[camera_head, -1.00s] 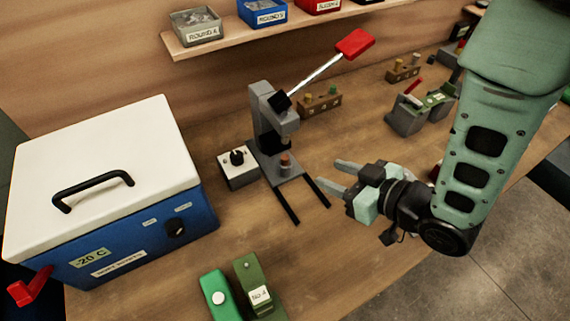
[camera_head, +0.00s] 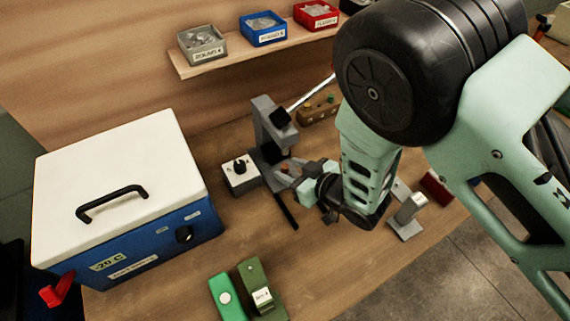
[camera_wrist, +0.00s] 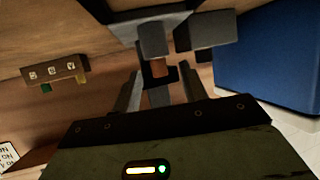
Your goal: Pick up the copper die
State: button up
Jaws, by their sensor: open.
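The copper die (camera_head: 285,168) is a small copper-coloured piece on the base of the grey press (camera_head: 265,125), under its head. In the wrist view a copper-brown patch (camera_wrist: 158,69) shows between the fingers, partly shadowed. My gripper (camera_head: 281,174) is open, its fingers reaching in over the press base from the right, on either side of the die. In the wrist view my gripper (camera_wrist: 162,84) points at the press. I cannot tell whether a finger touches the die.
A control box with a black knob (camera_head: 240,174) stands left of the press. A blue cooler with a white lid (camera_head: 120,170) is further left. A brown block with pegs (camera_head: 318,109) is behind. Green tools (camera_head: 262,288) lie at the front. Bins stand on a shelf (camera_head: 190,69).

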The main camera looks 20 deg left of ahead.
jog(key=shift+a, duration=0.15)
jog(key=shift+f, duration=0.1)
grip_shut()
